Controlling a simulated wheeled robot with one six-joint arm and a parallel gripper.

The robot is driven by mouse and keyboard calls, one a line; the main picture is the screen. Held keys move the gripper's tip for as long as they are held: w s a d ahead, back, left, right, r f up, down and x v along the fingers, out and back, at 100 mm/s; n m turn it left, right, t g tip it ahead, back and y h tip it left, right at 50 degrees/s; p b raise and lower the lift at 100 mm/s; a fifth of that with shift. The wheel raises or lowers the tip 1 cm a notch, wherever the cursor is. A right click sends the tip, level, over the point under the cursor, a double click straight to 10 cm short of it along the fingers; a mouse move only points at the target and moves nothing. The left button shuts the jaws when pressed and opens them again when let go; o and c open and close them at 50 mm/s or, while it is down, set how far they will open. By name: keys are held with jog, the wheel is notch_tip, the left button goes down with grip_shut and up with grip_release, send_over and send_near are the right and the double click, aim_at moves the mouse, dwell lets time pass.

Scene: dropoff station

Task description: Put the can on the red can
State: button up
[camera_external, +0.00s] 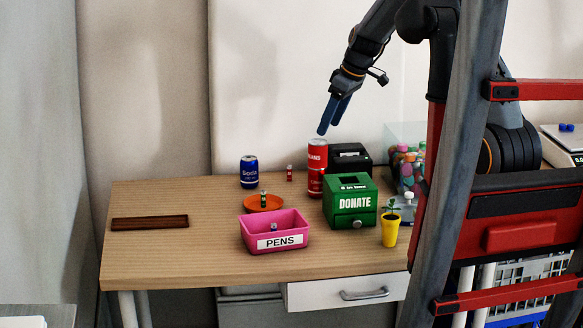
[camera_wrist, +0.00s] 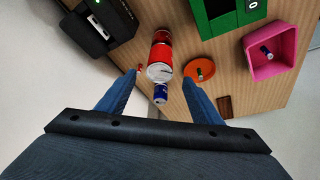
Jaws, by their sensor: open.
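Two red cans stand stacked near the back of the table. The upper can (camera_external: 317,155) carries white lettering and sits upright on the lower red can (camera_external: 315,184). In the wrist view the upper can (camera_wrist: 160,54) is seen from above, its pale lid nearest me, with the lower can (camera_wrist: 161,35) beyond it. My gripper (camera_external: 329,127) is open and empty just above the stack. In the wrist view its fingers (camera_wrist: 159,80) are spread on either side of the upper can's lid, apart from it. A blue soda can (camera_external: 249,174) stands to the left.
A green donate box (camera_external: 351,222) and a black box (camera_external: 340,152) stand close right of the stack. An orange plate (camera_external: 277,203), a pink pens bin (camera_external: 260,240) and a small red item (camera_external: 290,173) are nearby. A yellow plant pot (camera_external: 390,233) stands front right. The left tabletop is mostly clear.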

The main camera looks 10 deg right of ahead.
jog(key=s+d+f+m+h, duration=0.1)
jog(key=s+d+m, duration=0.2)
jog(key=s+d, duration=0.3)
jog(key=s+d+f+m+g+h, duration=0.1)
jog(key=s+d+m, duration=0.3)
jog(key=s, duration=1.2)
jog(key=s+d+f+m+g+h, duration=0.1)
jog(key=s+d+m, duration=0.2)
jog(key=s+d, duration=0.7)
jog(key=shift+s+d+m+h, duration=0.2)
jog(key=shift+s+m+h, duration=0.2)
jog(key=shift+s, duration=0.55)
